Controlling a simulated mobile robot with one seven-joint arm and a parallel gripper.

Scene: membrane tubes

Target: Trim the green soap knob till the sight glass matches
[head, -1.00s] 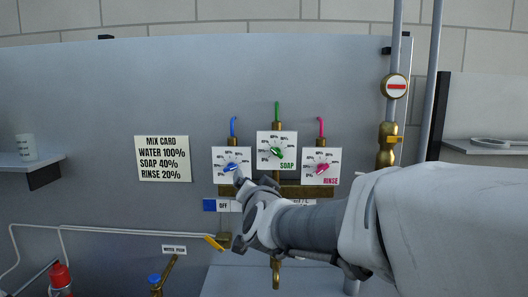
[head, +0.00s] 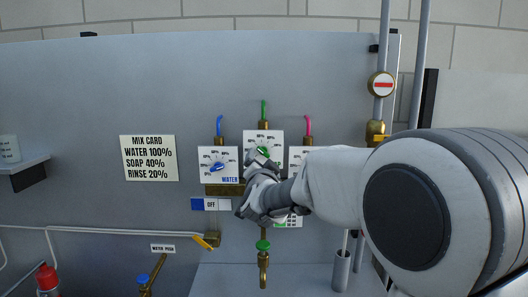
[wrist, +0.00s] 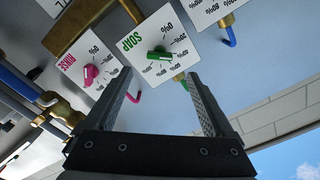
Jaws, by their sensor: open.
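The green soap knob (head: 263,152) sits on the middle white dial plate, its lower part close to my gripper in the head view. In the wrist view the knob (wrist: 160,55) lies just beyond and between my open fingertips, apparently not gripped. My gripper (wrist: 161,80) is open and empty; in the head view my wrist and hand hide most of it. The mix card (head: 149,158) on the panel reads water 100%, soap 40%, rinse 20%. I cannot surely identify the sight glass.
The blue water knob (head: 217,167) is left of the soap dial. The pink rinse knob (wrist: 90,72) is beside it, hidden by my arm in the head view. A round red-barred sign (head: 381,84) and pipes stand right.

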